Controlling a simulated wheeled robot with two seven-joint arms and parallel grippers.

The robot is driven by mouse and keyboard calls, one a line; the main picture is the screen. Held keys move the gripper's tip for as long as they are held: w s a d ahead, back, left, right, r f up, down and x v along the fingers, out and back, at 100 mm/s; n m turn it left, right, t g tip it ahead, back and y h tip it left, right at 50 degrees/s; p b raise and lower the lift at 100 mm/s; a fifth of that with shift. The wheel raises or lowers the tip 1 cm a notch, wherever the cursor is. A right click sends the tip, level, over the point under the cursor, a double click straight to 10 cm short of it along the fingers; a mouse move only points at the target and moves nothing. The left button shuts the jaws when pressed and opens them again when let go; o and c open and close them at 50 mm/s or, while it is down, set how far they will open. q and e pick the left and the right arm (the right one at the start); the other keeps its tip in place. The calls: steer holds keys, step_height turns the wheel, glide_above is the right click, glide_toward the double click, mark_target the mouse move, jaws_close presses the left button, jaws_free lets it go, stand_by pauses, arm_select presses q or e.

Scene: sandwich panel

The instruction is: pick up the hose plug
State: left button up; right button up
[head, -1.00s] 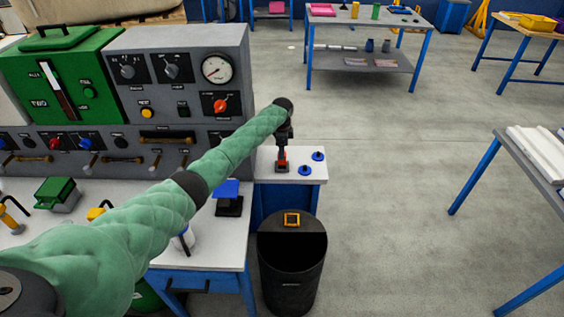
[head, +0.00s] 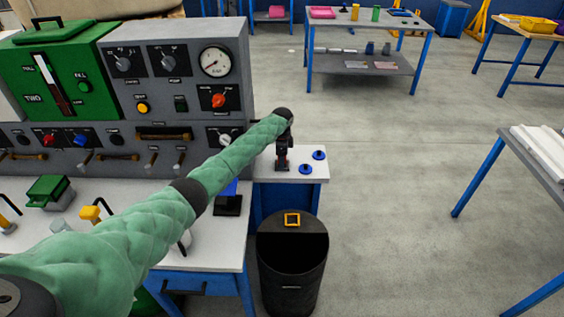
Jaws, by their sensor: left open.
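My left gripper (head: 282,166) is open and points down over the small white-topped side stand, its tips close to the top. A small dark red patch shows at its fingers; I cannot tell whether it is part of the gripper or a thing between them. Two blue round knob-like pieces sit on the stand just right of the gripper, one farther back (head: 319,155) and one nearer (head: 306,169). They may be plugs; I cannot tell which thing is the hose plug. My right gripper is not in view.
A grey control panel (head: 185,95) with a gauge and a green unit (head: 50,75) stands left, behind a white workbench (head: 215,255). A black bin (head: 290,275) stands in front of the stand. Other tables stand behind and right, with open floor (head: 400,200) between.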

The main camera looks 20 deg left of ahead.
arm_select(q)
steer(key=c, duration=1.1)
